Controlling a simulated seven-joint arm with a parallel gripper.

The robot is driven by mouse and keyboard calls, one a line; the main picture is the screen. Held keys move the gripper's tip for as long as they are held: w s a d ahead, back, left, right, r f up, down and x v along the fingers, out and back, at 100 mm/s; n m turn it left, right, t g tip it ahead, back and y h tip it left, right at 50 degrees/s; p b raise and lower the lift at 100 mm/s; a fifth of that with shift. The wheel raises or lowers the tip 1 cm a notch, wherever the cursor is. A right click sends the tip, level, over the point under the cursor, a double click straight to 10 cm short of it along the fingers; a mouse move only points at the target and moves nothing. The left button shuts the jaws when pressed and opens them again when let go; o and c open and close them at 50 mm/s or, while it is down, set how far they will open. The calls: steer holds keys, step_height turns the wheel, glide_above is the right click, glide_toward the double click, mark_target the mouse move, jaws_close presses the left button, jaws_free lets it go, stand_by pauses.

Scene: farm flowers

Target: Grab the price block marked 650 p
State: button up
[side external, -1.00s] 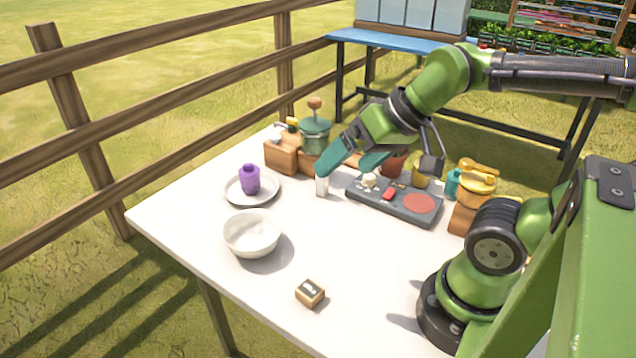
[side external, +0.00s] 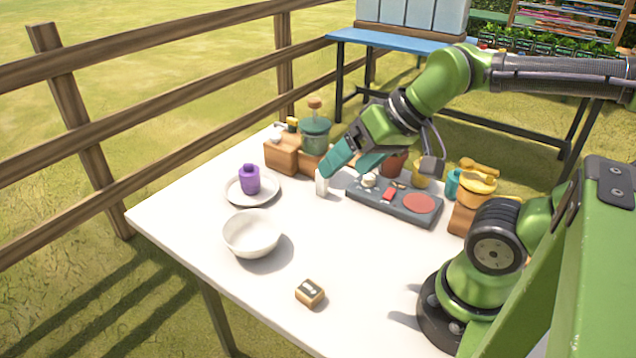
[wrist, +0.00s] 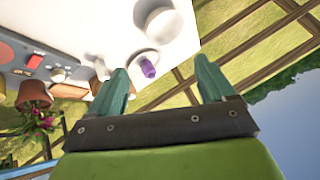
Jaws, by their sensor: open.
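A small wooden block with a dark label (side external: 310,292) sits alone near the front edge of the white table in the side view. It is probably the price block, but its marking is too small to read. My gripper (side external: 345,173) is open, with teal fingers, over the far part of the table, well away from that block. One fingertip is close to a small white item (side external: 322,184); I cannot tell whether they touch. In the wrist view my gripper (wrist: 162,72) is empty between its fingers, and the block is not recognizable there.
A white bowl (side external: 252,238) and a plate (side external: 266,198) holding a purple bottle (side external: 249,180) stand on the left. A grey panel with a red disc (side external: 412,214) lies on the right. Pots and wooden boxes line the back. The table's middle is clear.

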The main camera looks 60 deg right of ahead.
steer(key=shift+c, duration=0.6)
steer(key=n+g+h, duration=0.1)
steer(key=n+g, duration=0.2)
steer(key=g, duration=0.4)
glide_above(310, 289)
step_height(310, 289, down, 7)
steer(key=shift+h, duration=0.5)
step_height(310, 289, down, 16)
steer(key=shift+f, duration=0.15)
steer(key=shift+c, duration=0.4)
steer(key=c, duration=1)
steer(key=shift+c, duration=0.2)
